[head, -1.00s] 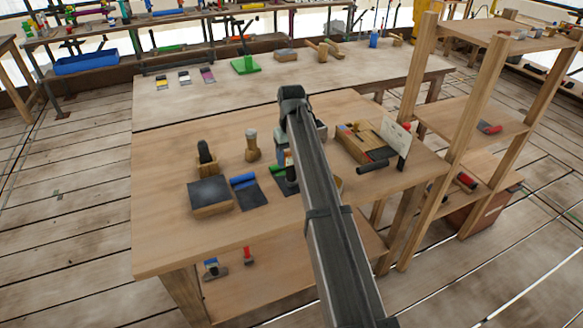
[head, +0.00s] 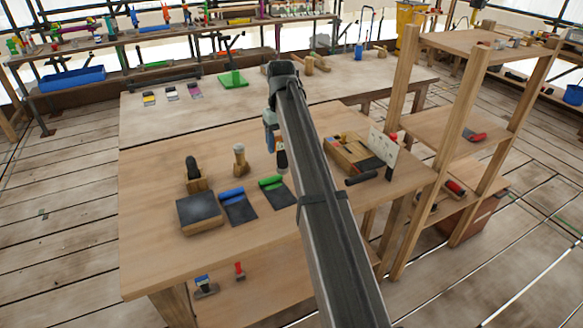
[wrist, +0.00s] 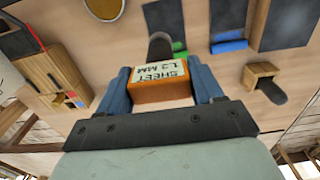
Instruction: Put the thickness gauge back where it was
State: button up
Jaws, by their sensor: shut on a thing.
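My gripper (wrist: 160,80) is shut on an orange-brown block with a pale label reading "SHEET 1.2 MM", which I take to be the thickness gauge (wrist: 160,90). A dark rounded piece shows just beyond the block in the wrist view. In the head view my gripper (head: 271,128) is partly hidden behind my arm. The dark and pale end of the gauge (head: 282,158) hangs below it, above the wooden table (head: 150,250) and behind the green-edged dark sheet (head: 278,193). A gap under the gauge cannot be judged.
A blue-edged dark sheet (head: 238,207), a dark-topped wooden block (head: 200,214), a wooden holder with a dark piece (head: 195,178) and a wooden peg (head: 240,160) stand left. A wooden tray (head: 350,155) and white card (head: 382,147) stand right, before a shelf rack (head: 455,130).

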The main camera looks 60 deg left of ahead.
jog(key=w+a, duration=0.6)
jog(key=w, duration=0.3)
notch_tip(320, 180, down, 10)
jog(key=shift+w+d, duration=0.2)
jog(key=shift+w, duration=0.2)
jog(key=shift+f, duration=0.15)
jog(key=o, duration=1.3)
jog(key=shift+c, duration=0.2)
notch_tip(320, 180, up, 12)
jog(key=shift+d, duration=0.1)
